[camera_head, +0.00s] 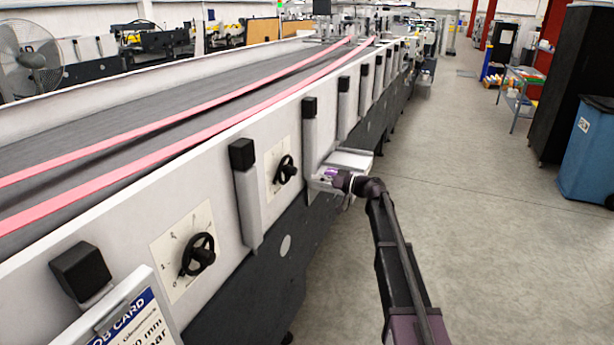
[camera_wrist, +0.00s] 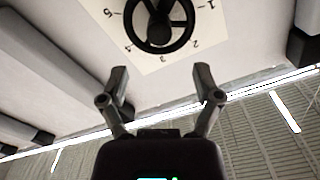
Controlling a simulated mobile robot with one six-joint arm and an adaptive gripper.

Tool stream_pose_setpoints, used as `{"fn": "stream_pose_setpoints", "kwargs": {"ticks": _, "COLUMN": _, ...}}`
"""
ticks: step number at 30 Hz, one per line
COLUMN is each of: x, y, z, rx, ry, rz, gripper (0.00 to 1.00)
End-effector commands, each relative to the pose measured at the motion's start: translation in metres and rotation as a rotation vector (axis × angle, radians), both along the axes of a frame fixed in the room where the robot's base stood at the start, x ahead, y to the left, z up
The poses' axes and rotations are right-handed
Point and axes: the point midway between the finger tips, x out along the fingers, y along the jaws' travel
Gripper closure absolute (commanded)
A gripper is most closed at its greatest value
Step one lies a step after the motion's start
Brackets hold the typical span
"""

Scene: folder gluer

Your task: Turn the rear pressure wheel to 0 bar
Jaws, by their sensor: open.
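Two black handwheels sit on pale dial plates on the machine's white side: a nearer one (camera_head: 198,255) with 0 and 1 readable on its dial, and a farther one (camera_head: 285,170). My gripper (camera_head: 322,178) is by the machine side, to the right of the farther wheel and past a grey post. In the wrist view, a black wheel (camera_wrist: 160,27) on its dial plate (camera_wrist: 125,50) appears upside down, with 5 and 1 readable. My gripper (camera_wrist: 162,72) is open and empty there, its fingertips apart from the wheel. I cannot tell any wheel's setting.
Grey posts with black caps (camera_head: 245,195) stand along the machine side, flanking the wheels. A job card (camera_head: 125,318) is at the near left, its text partly cut off. A blue bin (camera_head: 588,155) stands at the right. The aisle floor (camera_head: 470,220) is clear.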

Motion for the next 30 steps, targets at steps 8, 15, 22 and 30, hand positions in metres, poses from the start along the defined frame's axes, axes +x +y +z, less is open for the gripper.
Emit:
{"fn": "stream_pose_setpoints", "kwargs": {"ticks": 8, "x": -0.009, "y": -0.023, "z": 0.0, "rx": 0.0, "ry": 0.0, "rz": 0.0, "gripper": 0.18}}
{"fn": "stream_pose_setpoints", "kwargs": {"ticks": 15, "x": -0.009, "y": -0.025, "z": 0.0, "rx": 0.0, "ry": 0.0, "rz": 0.001, "gripper": 0.18}}
{"fn": "stream_pose_setpoints", "kwargs": {"ticks": 22, "x": -0.011, "y": -0.025, "z": -0.001, "rx": -0.004, "ry": 0.003, "rz": 0.002, "gripper": 0.18}}
{"fn": "stream_pose_setpoints", "kwargs": {"ticks": 30, "x": -0.044, "y": -0.023, "z": -0.022, "rx": -0.097, "ry": 0.087, "rz": 0.024, "gripper": 0.18}}
